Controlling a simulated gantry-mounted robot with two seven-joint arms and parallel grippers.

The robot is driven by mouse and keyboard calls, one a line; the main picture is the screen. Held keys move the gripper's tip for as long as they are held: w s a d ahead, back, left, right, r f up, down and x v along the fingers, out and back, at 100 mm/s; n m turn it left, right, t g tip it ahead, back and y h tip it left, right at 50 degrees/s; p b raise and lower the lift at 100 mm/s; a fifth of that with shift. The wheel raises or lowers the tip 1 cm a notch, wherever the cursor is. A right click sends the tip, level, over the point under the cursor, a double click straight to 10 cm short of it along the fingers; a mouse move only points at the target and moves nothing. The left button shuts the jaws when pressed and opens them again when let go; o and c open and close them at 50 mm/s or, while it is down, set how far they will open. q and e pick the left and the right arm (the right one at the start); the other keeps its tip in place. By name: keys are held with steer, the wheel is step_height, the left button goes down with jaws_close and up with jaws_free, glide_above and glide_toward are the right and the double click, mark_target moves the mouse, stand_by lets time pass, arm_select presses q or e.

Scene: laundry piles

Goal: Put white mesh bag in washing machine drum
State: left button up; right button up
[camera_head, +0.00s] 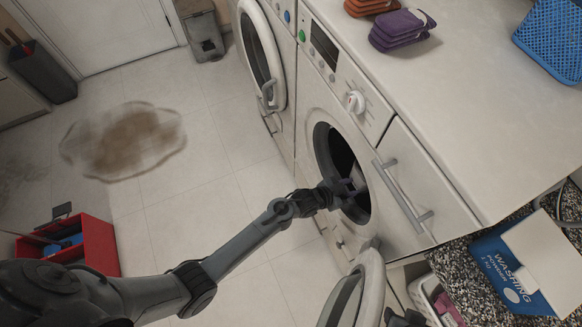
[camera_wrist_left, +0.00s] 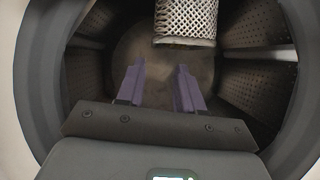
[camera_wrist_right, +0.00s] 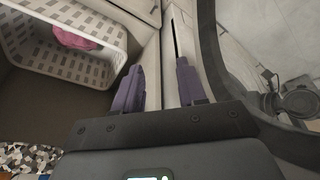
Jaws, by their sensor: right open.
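The white mesh bag (camera_wrist_left: 186,18) shows at the top edge of the left wrist view, inside the washing machine drum (camera_wrist_left: 255,75), partly cut off by the frame. It is apart from my left gripper (camera_wrist_left: 158,78), whose two fingers are spread with nothing between them. In the head view my left gripper (camera_head: 350,187) reaches into the round opening of the front washing machine (camera_head: 318,140); the bag is hidden there. My right gripper (camera_wrist_right: 160,80) is open and empty, low beside the open machine door (camera_head: 352,300). In the head view only a little of it shows at the bottom edge.
A white basket (camera_wrist_right: 75,62) with pink cloth (camera_wrist_right: 72,38) stands near my right gripper. A second machine with a round door (camera_head: 262,50) stands beyond. Folded purple cloths (camera_head: 400,30), a blue basket (camera_head: 552,38) and a washing powder box (camera_head: 500,275) lie on the counters.

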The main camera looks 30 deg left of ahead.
arm_select(q)
steer(key=s+a+r+n+g+y, duration=0.2)
steer(key=s+a+n+g+y, duration=0.15)
steer(key=s+a, duration=0.8)
steer(key=s+a+r+n+g+y, duration=0.1)
steer(key=s+a+r+g, duration=0.1)
steer(key=s, duration=0.7)
steer(key=s+a+r+n+g+y, duration=0.1)
steer(key=s+a+r+g+y, duration=0.1)
steer(key=s+a+r, duration=0.3)
steer(key=s+r, duration=0.2)
steer(key=s, duration=0.1)
steer(key=shift+s+a+r, duration=0.3)
steer(key=shift+s, duration=0.05)
